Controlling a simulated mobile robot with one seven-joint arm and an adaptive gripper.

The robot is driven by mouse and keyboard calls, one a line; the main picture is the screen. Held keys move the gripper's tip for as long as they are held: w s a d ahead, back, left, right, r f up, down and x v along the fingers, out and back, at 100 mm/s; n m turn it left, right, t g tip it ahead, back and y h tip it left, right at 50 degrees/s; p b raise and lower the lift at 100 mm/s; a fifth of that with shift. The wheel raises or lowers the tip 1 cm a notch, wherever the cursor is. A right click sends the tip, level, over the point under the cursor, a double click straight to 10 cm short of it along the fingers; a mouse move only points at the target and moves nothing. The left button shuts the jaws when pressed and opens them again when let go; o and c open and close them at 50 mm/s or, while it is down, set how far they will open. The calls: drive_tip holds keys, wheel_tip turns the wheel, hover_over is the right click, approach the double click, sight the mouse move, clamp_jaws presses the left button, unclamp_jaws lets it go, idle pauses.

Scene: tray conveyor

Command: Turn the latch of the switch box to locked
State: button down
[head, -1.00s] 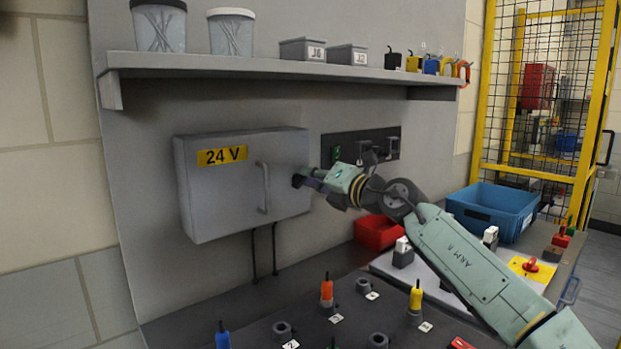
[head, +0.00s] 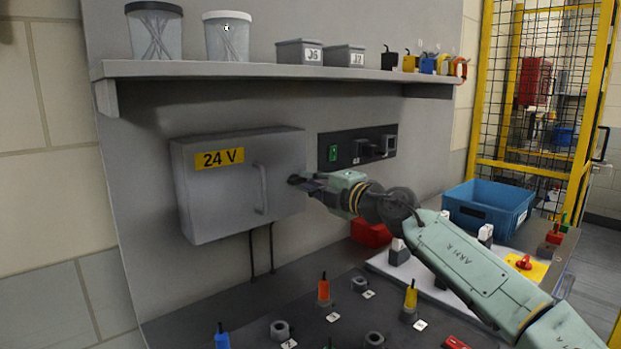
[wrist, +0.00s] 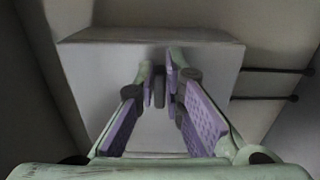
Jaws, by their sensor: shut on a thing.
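The switch box (head: 212,205) is a grey, closed box on the wall panel, with a yellow 24 V label and a vertical bar handle (head: 261,188). Its small dark latch (head: 292,180) is at the right edge of the door front. My gripper (head: 302,182) reaches it from the right and is shut on the latch, largely hiding it. In the wrist view, the purple-padded fingers of my gripper (wrist: 163,82) close around the dark latch in front of the pale box face (wrist: 105,75). The latch's exact angle is hard to tell.
A shelf (head: 250,70) with jars and small boxes runs above. A dark socket panel (head: 345,150) is right of the box, close above my gripper. A red bin (head: 370,233) and pegged worktop (head: 250,315) lie below. A blue crate (head: 490,205) stands at the right.

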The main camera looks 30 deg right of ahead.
idle(0.4)
drive_tip(key=c, duration=1.7)
unclamp_jaws()
drive_tip(key=s, duration=0.4)
drive_tip(key=s+d, duration=0.1)
drive_tip(key=s, duration=0.7)
drive_tip(key=shift+d, duration=0.3)
